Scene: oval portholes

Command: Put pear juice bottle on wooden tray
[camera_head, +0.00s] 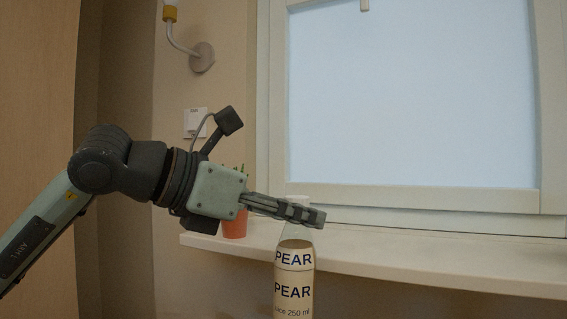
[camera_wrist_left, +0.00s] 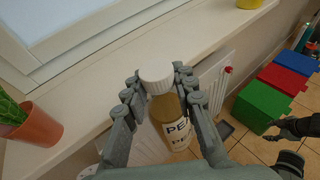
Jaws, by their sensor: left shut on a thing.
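The pear juice bottle (camera_head: 294,287) hangs upright in front of the window sill, its lower end cut off by the picture's bottom edge. It has a white cap and a cream label reading PEAR. My left gripper (camera_head: 305,214) is shut on its upper part, just below the cap. In the left wrist view the bottle (camera_wrist_left: 176,122) stands between the fingers of the left gripper (camera_wrist_left: 160,92), with the floor and a radiator below. A dark jointed part at that view's lower right looks like my right gripper, but its fingers are unclear. No wooden tray shows.
The window sill (camera_head: 430,257) runs along the wall behind the bottle. A plant in an orange pot (camera_head: 235,224) stands on it, behind my left gripper. Green (camera_wrist_left: 262,106), red (camera_wrist_left: 283,78) and blue (camera_wrist_left: 295,61) boxes stand on the tiled floor. A radiator (camera_wrist_left: 212,78) is under the sill.

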